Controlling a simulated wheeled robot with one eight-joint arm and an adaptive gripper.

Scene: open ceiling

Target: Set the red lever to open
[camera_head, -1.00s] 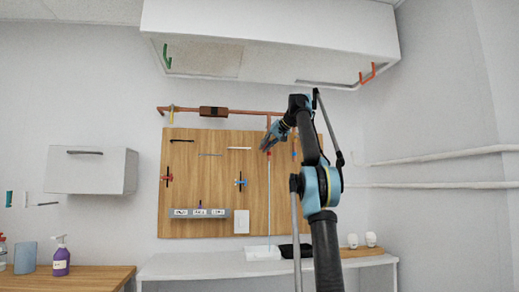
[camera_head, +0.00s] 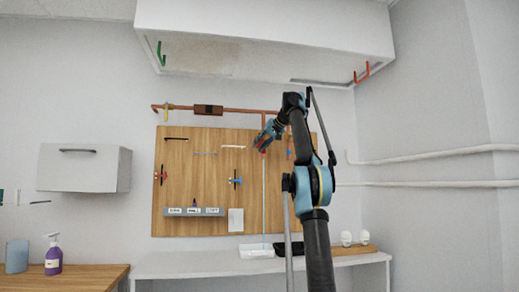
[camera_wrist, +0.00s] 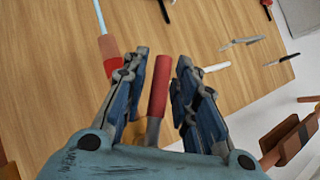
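The red lever (camera_wrist: 159,85) shows in the wrist view as a red rod handle with a brass-coloured base at its lower end. My gripper (camera_wrist: 160,72) is open, with one blue finger on each side of the lever. I see a gap between the lever and each finger. In the head view my gripper (camera_head: 258,145) is in front of the upper part of the wooden board, below the copper pipe. The lever is hard to make out there behind the gripper. Whether the gripper touches the lever's base is hidden.
The wooden board (camera_head: 200,165) carries a red valve (camera_head: 160,175), a blue valve (camera_head: 235,180) and several small handles. A copper pipe (camera_head: 240,110) runs along its top. A cabinet with green (camera_head: 161,53) and red (camera_head: 362,73) handles hangs above. A white table (camera_head: 190,265) stands below.

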